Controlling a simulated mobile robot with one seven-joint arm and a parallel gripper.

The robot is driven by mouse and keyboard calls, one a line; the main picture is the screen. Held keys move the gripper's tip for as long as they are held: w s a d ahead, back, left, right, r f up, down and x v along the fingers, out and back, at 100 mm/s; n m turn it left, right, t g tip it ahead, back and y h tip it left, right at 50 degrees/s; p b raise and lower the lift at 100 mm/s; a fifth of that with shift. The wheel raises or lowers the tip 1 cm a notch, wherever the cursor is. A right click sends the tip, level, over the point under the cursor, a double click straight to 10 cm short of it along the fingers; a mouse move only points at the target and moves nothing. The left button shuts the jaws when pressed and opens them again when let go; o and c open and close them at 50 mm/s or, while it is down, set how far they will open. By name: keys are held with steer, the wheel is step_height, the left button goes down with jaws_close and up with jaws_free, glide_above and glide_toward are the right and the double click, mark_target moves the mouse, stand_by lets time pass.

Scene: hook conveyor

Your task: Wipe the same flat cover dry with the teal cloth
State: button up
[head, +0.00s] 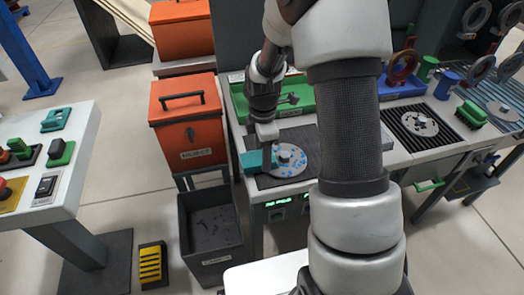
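The flat cover (288,161) is a pale grey round disc with blue spots and a raised hub. It lies on a dark mat on the workbench, in the middle of the head view. My gripper (267,153) points down at the cover's left edge. It appears shut on the teal cloth (251,163), which sticks out to the left of the fingers and reaches the cover's left rim. I cannot tell whether the cloth presses on the cover; the fingertips are small and partly hidden.
A second spotted disc (419,123) lies on a dark ribbed rack at right, near a green brush (471,113). A green tray (290,98) and blue tray (402,88) stand behind. An orange bin (188,122) and black bin (211,235) stand left of the bench.

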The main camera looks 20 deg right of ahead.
steer(key=shift+s+f, duration=0.15)
steer(key=shift+s, duration=0.95)
steer(key=shift+w+r+p, duration=0.2)
steer(key=shift+w+p, duration=0.1)
steer(key=shift+w, duration=1.95)
step_height(320, 180, up, 6)
steer(key=p, duration=0.4)
steer(key=shift+r, duration=0.1)
